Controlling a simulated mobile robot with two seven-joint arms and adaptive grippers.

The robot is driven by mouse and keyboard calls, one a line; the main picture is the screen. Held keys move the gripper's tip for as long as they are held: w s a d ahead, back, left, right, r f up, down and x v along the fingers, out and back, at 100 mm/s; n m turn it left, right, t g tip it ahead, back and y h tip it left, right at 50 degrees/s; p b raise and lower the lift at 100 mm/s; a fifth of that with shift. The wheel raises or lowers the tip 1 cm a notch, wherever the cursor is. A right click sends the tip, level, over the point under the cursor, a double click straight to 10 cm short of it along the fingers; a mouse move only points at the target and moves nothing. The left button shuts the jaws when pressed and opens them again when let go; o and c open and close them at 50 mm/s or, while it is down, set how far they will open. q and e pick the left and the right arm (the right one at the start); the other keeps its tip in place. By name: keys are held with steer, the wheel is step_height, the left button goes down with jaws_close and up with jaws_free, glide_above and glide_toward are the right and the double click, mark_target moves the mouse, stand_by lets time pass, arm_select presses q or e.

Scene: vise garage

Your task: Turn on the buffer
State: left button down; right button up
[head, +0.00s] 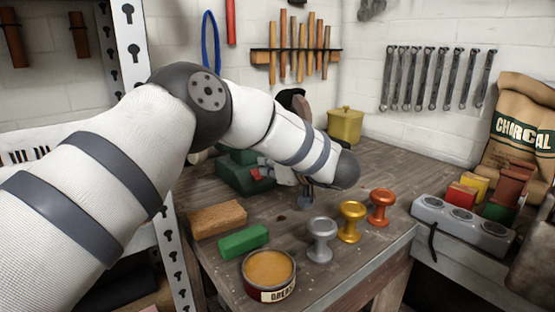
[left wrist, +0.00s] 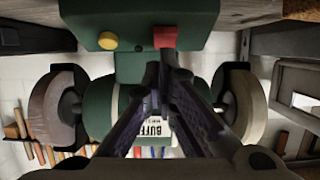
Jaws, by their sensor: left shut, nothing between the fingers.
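The green bench buffer (head: 238,178) stands on the workbench, partly hidden behind my left arm in the head view. In the left wrist view the buffer (left wrist: 128,65) appears upside down, with a wheel on each side and a label that reads "BUFF". A yellow button (left wrist: 108,40) and a red button (left wrist: 165,37) are on its base; the red button also shows in the head view (head: 255,174). My left gripper (left wrist: 163,62) is shut and empty, its tips right by the red button. I cannot tell whether they touch. My right gripper is not in view.
A yellow canister (head: 345,125) is behind.

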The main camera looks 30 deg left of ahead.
arm_select(q)
steer(key=shift+w+a+f, duration=0.1)
steer(key=shift+a+f, duration=0.15)
steer(key=shift+f, duration=0.25)
